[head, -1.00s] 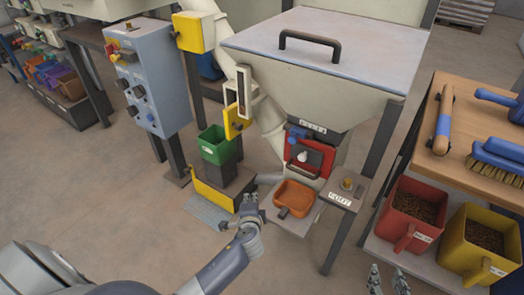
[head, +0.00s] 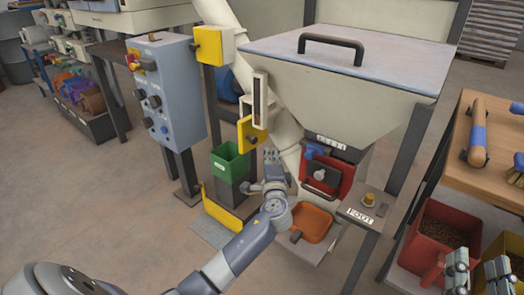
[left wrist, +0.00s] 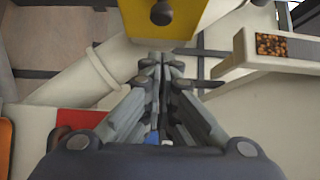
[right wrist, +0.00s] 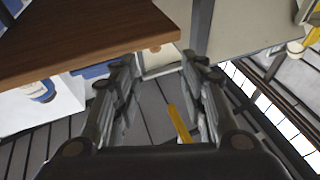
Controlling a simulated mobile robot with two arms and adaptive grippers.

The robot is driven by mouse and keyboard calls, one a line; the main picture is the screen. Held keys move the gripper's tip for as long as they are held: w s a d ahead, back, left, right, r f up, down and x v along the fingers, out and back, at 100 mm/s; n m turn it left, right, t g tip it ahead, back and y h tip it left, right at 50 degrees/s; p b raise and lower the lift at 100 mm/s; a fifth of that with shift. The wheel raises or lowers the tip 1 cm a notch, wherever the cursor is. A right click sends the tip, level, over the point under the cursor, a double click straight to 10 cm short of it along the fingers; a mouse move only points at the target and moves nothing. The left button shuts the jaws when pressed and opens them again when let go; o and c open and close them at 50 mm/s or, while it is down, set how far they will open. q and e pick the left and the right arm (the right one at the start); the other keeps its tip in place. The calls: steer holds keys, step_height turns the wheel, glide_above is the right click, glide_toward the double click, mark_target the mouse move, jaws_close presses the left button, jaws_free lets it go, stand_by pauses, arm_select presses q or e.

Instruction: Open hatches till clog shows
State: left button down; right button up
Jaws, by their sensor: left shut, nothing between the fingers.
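My left gripper (head: 273,158) is shut and empty, in front of the pale pipe (head: 289,155). In the left wrist view its fingertips (left wrist: 160,62) sit just below a yellow hatch plate (left wrist: 165,15) with a dark knob; I cannot tell if they touch. The yellow hatch (head: 250,134) hangs below a pale upright frame with a dark slot (head: 260,97). Brown pellets (left wrist: 271,45) show in a pale frame in the left wrist view. A red hatch (head: 338,172) with a handle is under the hopper (head: 345,85). My right gripper (head: 477,277) is open and empty.
A yellow box (head: 213,45) is on the post higher up. A green bin (head: 229,162) and an orange tray (head: 311,222) stand below. A blue-grey control panel (head: 167,90) is at left. A wooden shelf (head: 460,165) and a red pellet bin (head: 432,250) are at right.

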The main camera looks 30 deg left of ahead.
arm_select(q)
steer(key=shift+w+a+b, duration=0.15)
steer(key=shift+w+a, duration=0.2)
steer(key=shift+a, duration=0.45)
steer(key=shift+w+a+b, duration=0.15)
steer(key=shift+w+a, duration=0.2)
steer(key=shift+a, duration=0.5)
steer(key=shift+w+a+b, duration=0.15)
steer(key=shift+w+a, duration=0.2)
steer(key=shift+a, duration=0.45)
arm_select(e)
steer(key=shift+s+r+t+y, duration=0.2)
steer(key=shift+s+r+t, duration=0.25)
steer(key=shift+r, duration=0.35)
steer(key=shift+s+r+t+y, duration=0.2)
steer(key=shift+s+r+t, duration=0.15)
steer(key=shift+r+t, duration=0.35)
steer(key=shift+s+r+t+y, duration=0.2)
steer(key=shift+s+r+t, duration=0.2)
steer(key=shift+r, duration=0.55)
